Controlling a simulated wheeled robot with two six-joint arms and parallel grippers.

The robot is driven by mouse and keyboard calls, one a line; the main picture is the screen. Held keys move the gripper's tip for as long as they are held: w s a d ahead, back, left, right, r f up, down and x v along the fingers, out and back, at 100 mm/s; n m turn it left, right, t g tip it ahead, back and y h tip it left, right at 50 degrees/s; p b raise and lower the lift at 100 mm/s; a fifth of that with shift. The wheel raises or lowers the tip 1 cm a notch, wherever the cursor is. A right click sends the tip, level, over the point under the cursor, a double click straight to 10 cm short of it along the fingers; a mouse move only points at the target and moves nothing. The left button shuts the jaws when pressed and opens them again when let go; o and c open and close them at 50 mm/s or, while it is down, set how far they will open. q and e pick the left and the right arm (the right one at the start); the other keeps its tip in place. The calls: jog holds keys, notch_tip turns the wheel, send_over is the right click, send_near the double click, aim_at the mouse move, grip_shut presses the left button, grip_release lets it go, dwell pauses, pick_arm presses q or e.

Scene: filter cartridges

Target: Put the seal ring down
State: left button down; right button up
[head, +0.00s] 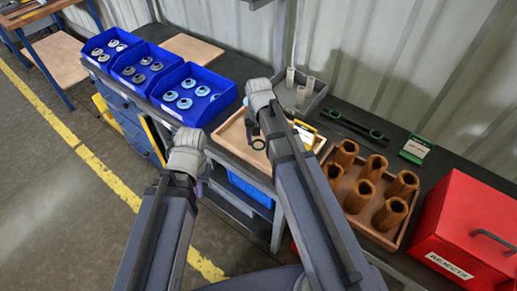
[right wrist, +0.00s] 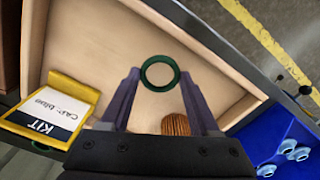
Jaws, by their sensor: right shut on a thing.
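A dark green seal ring (right wrist: 146,84) is held between the fingertips of my right gripper (right wrist: 159,76) in the right wrist view, above the wooden tray (right wrist: 105,35). In the head view the ring (head: 258,145) shows just left of my right arm, over the tray (head: 230,134); my right gripper (head: 254,130) is partly hidden there. A brown pleated cartridge (right wrist: 175,124) shows in the tray, partly behind my gripper. A yellow holder with a KIT card (right wrist: 45,112) is at the tray's side. My left gripper (head: 201,184) is left of the tray, its fingers unclear.
Blue bins (head: 193,96) with round caps stand at the left. A grey bin (head: 300,95) with pale cylinders is behind. A wooden crate (head: 337,206) of several brown cartridges and a red rejects box (head: 470,225) stand at the right. A dark rack (head: 350,123) with green rings lies behind.

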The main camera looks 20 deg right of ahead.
aim_at(259, 147)
jog(key=shift+f+b, duration=1.55)
jog(key=shift+f, duration=0.2)
jog(key=shift+f, duration=0.1)
jog(key=shift+f, duration=0.2)
jog(key=o, duration=1.3)
jog(key=shift+r, duration=0.15)
notch_tip(259, 147, up, 12)
jog(key=p, duration=1.2)
jog(key=s+a+n, duration=0.3)
jog(key=s, duration=0.1)
jog(key=s+a+n, duration=0.3)
jog(key=s+a, duration=0.1)
jog(key=s, duration=0.1)
jog(key=s+a+n+h, duration=0.1)
jog(key=s+a+n, duration=0.1)
jog(key=s, duration=0.3)
jog(key=shift+s+a+r+n, duration=0.1)
jog(key=shift+a+n, duration=0.1)
jog(key=shift+a, duration=0.2)
jog(key=shift+s+a+r+n, duration=0.1)
jog(key=shift+a+n, duration=0.1)
jog(key=shift+a, duration=0.15)
